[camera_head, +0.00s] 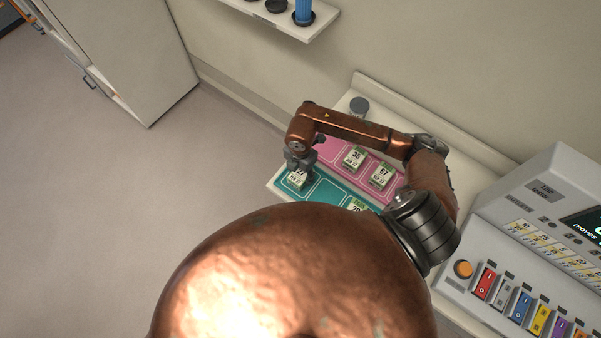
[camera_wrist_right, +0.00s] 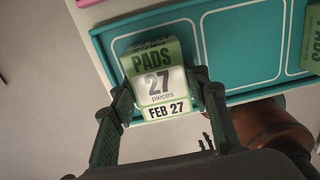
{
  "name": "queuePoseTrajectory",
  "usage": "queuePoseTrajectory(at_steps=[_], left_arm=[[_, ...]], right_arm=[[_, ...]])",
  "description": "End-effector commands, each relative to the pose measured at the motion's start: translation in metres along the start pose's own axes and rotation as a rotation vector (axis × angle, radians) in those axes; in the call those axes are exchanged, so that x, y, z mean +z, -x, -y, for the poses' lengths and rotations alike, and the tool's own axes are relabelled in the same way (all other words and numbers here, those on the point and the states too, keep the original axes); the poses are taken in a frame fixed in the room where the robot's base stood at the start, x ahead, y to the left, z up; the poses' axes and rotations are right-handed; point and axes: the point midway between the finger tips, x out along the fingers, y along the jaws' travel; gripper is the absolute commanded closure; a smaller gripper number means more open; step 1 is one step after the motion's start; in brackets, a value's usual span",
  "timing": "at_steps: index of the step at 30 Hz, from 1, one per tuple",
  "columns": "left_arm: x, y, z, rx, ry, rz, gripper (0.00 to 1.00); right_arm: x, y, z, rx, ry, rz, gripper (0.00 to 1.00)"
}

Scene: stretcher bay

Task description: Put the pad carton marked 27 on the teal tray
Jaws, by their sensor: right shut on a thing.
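The pad carton marked 27 (camera_head: 297,181) is white and green, and its label shows clearly in the right wrist view (camera_wrist_right: 158,83). My right gripper (camera_head: 299,167) is shut on it, with one finger on each side of the carton (camera_wrist_right: 160,103). The carton is at the left end of the teal tray (camera_head: 329,191), over an outlined slot of the tray in the right wrist view (camera_wrist_right: 240,48). I cannot tell whether its base touches the tray. My left gripper is not in view.
Another carton (camera_head: 357,204) is on the teal tray, partly hidden by my body. A pink tray (camera_head: 331,149) behind holds cartons marked 35 (camera_head: 355,158) and 67 (camera_head: 380,175). A control console (camera_head: 540,225) stands at the right. A shelf (camera_head: 285,18) is on the wall.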

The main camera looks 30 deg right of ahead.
Motion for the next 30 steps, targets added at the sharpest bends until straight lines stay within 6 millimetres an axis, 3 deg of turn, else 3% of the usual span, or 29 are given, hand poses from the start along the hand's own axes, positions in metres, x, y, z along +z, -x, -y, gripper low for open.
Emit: queuePoseTrajectory(at_steps=[2, 3, 10, 22, 30], left_arm=[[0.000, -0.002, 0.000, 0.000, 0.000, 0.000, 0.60], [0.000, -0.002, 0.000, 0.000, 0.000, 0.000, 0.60], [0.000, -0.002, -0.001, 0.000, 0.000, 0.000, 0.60], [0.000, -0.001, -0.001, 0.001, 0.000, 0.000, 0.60], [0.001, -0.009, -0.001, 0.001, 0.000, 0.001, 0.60]], right_arm=[[0.000, -0.003, 0.000, 0.000, 0.000, 0.000, 0.87], [0.000, -0.003, 0.000, 0.000, 0.000, 0.000, 0.56], [0.000, -0.002, 0.000, 0.000, 0.000, 0.000, 0.40], [0.000, 0.006, -0.001, 0.002, 0.000, 0.000, 0.40], [0.000, 0.056, -0.001, 0.004, 0.003, 0.002, 0.40]])
